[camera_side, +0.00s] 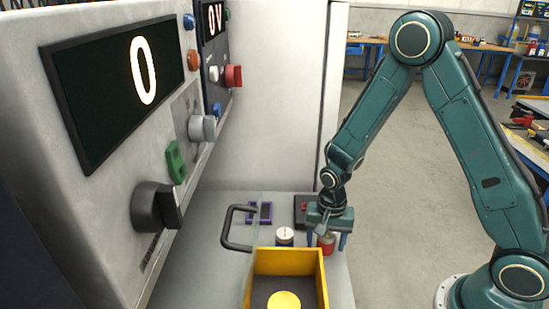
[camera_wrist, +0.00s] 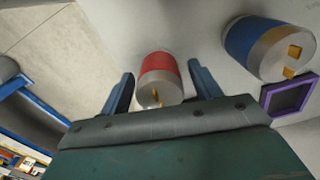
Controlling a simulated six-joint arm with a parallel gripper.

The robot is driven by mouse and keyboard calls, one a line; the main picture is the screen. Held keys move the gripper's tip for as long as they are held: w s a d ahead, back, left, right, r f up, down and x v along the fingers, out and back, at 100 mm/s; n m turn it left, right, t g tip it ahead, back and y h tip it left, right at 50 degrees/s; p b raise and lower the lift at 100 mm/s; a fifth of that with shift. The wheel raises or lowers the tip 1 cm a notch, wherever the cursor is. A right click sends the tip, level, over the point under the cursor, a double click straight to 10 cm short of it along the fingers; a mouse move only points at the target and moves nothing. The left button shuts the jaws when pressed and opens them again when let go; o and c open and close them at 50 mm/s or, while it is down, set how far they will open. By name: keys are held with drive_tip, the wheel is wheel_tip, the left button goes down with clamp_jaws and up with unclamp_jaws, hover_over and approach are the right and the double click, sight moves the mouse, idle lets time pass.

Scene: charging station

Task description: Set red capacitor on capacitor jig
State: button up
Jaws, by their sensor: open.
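The red capacitor (camera_side: 326,243) stands on the grey bench near its right edge, below my gripper (camera_side: 328,240). In the wrist view the red capacitor (camera_wrist: 160,68), with a metal-coloured end, shows between the two blue fingers of my gripper (camera_wrist: 161,75). The fingers are open, with a gap on each side of it. Purple square frames (camera_side: 252,214) lie flat on the bench, to the left and behind; one purple frame (camera_wrist: 288,97) shows at the right in the wrist view. I cannot tell for sure whether these are the capacitor jig.
A blue and metal cylinder (camera_wrist: 262,46) is right of the red capacitor in the wrist view. A white-topped cylinder (camera_side: 285,236) stands left of my gripper. A yellow bin (camera_side: 320,275) is in front, a black handle (camera_side: 230,228) left, and a dark box (camera_side: 301,207) behind.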

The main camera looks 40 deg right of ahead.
drive_tip(key=r, duration=1.2)
drive_tip(key=shift+w+a, duration=0.15)
drive_tip(key=shift+w, duration=0.05)
drive_tip(key=shift+r, duration=0.75)
drive_tip(key=s+r+n+t, duration=0.5)
drive_tip(key=s+r+n, duration=0.5)
drive_tip(key=s+r, duration=0.6)
drive_tip(key=shift+s+d, duration=0.35)
drive_tip(key=shift+d, duration=0.1)
drive_tip(key=shift+o, duration=0.3)
drive_tip(key=shift+s+r+n+t, duration=0.2)
drive_tip(key=shift+s+n+t, duration=0.15)
drive_tip(key=shift+s, duration=0.3)
drive_tip(key=shift+o, duration=0.2)
drive_tip(key=shift+w, duration=0.15)
